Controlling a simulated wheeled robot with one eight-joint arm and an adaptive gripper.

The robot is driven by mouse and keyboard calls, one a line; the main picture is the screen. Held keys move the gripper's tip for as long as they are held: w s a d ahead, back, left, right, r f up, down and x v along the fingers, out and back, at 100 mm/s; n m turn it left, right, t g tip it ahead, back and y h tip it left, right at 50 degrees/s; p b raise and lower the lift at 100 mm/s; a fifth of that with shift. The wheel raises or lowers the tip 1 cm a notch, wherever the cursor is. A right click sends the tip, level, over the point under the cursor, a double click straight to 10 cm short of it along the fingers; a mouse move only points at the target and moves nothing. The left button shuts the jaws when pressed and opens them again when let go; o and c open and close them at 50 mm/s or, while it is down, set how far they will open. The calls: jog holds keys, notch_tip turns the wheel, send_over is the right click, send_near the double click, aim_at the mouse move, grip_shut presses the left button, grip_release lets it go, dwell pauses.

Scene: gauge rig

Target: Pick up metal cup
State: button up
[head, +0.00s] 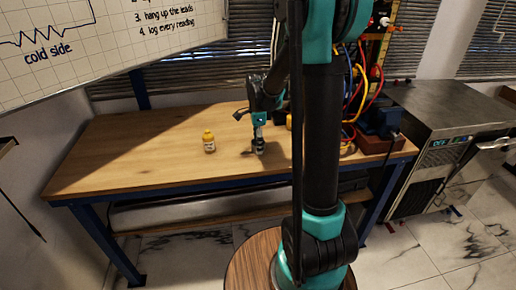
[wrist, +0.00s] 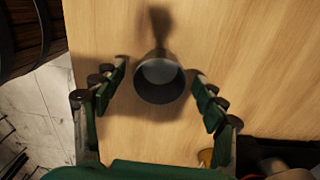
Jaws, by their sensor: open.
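A dark grey metal cup (wrist: 160,80) stands on the wooden table between the fingers of my gripper (wrist: 160,85) in the wrist view. Its round opening faces the camera. My gripper is open, with one finger on each side of the cup and a gap on both sides. In the head view my gripper (head: 259,146) is low over the table, left of my arm's column. The cup (head: 259,150) shows there only as a small dark shape under it, and the contact between them is too small to tell.
Coloured cables (head: 368,90) and a blue device (head: 380,121) are at the right. The table's left part is clear. Dark objects (wrist: 285,155) lie at the wrist view's lower right.

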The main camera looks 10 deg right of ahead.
jog(key=shift+f, duration=0.35)
jog(key=c, duration=1.3)
jog(key=shift+o, duration=0.2)
jog(key=shift+r, duration=0.15)
